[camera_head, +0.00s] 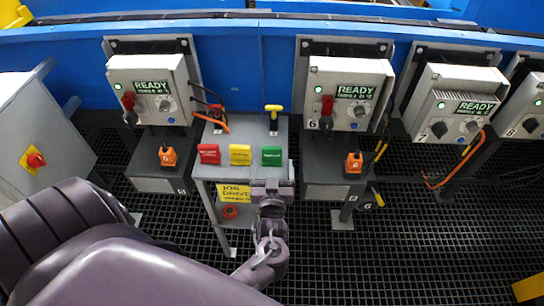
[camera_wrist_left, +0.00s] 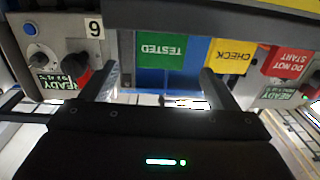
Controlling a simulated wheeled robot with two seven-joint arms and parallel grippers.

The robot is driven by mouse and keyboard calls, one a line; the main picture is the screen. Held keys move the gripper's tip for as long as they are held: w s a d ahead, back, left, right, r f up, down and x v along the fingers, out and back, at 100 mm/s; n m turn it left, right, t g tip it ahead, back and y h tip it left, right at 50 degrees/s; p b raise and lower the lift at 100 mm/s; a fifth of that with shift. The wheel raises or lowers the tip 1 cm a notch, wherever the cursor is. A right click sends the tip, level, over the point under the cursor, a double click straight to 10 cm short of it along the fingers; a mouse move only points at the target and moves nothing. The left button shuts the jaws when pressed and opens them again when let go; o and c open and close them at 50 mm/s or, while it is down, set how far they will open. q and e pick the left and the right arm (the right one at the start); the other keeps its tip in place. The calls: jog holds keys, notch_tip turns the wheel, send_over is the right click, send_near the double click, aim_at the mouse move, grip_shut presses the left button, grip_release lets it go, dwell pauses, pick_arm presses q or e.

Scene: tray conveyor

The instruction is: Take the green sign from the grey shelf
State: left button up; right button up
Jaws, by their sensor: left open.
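The green sign (camera_head: 272,156) stands at the right end of a row on the grey shelf (camera_head: 240,136). A yellow sign (camera_head: 240,154) and a red sign (camera_head: 209,153) stand to its left. My left gripper (camera_head: 271,185) is just in front of and below the green sign in the head view. In the left wrist view, where the signs appear upside down, the green sign (camera_wrist_left: 162,49) shows between the two spread fingers of my left gripper (camera_wrist_left: 160,85). The gripper is open and empty, apart from the sign. My right gripper is not in view.
Grey control boxes marked READY (camera_head: 152,88) hang on the blue wall (camera_head: 232,60) behind. A yellow-handled tool (camera_head: 273,112) stands at the back of the shelf. Grey boxes with orange parts flank the shelf. A yellow label (camera_head: 234,193) is below it. Dark grating covers the floor.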

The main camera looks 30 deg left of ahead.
aim_at(272, 153)
pick_arm(q)
jog(key=p+x, duration=0.1)
jog(key=x, duration=0.5)
jog(key=shift+w+a, duration=0.2)
jog(key=shift+c, duration=0.3)
jog(key=c, duration=0.9)
jog(key=shift+c, duration=0.9)
jog(key=shift+r, duration=0.1)
